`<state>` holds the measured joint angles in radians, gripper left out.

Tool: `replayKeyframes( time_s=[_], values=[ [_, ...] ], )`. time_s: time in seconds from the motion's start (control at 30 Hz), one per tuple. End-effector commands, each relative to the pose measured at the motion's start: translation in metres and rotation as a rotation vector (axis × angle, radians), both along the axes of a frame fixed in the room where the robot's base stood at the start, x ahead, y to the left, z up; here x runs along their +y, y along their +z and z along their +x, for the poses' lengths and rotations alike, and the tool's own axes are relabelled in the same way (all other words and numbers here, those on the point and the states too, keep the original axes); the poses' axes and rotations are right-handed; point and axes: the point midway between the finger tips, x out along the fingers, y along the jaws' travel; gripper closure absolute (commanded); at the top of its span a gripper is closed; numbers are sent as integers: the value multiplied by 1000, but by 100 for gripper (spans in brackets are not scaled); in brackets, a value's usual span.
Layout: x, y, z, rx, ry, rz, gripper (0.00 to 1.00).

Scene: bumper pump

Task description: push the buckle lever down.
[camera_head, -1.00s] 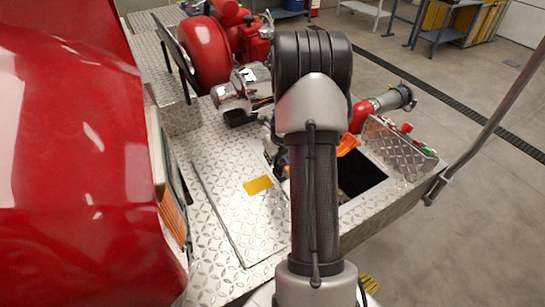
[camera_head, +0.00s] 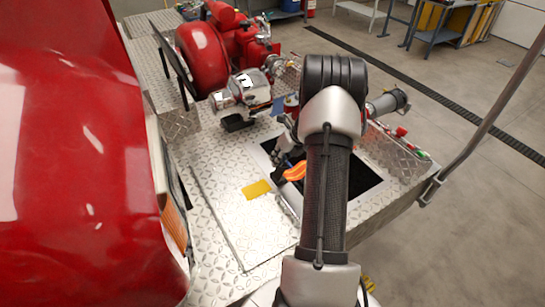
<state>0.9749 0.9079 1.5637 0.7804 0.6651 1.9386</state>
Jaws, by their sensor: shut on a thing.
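An orange piece (camera_head: 293,173), which looks like the buckle lever, shows just left of my arm at the dark opening (camera_head: 363,180) in the diamond-plate deck. My gripper (camera_head: 281,162) is at the left edge of this opening, pointing down, with its fingers at the orange piece. It looks shut on that piece, though the fingers are small and dark and the contact is hard to see. My forearm hides the right end of the orange piece and part of the opening, so the buckle's body cannot be made out.
A yellow plate (camera_head: 257,189) lies on the deck (camera_head: 222,208) left of the opening. A silver fitting (camera_head: 240,92) and red pump parts (camera_head: 205,60) stand behind. A large red body (camera_head: 75,150) fills the left. A grey rail (camera_head: 490,115) rises on the right.

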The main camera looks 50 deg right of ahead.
Motion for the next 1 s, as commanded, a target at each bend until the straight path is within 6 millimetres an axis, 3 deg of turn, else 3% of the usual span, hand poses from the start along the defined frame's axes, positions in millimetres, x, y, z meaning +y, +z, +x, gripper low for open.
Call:
replayKeyframes(
  time_s=[0.33, 1.0],
  values=[
    [-36, -11, -12, -100, -4, 315, 100],
    [-80, -51, -26, -99, -2, 315, 100]
  ],
)
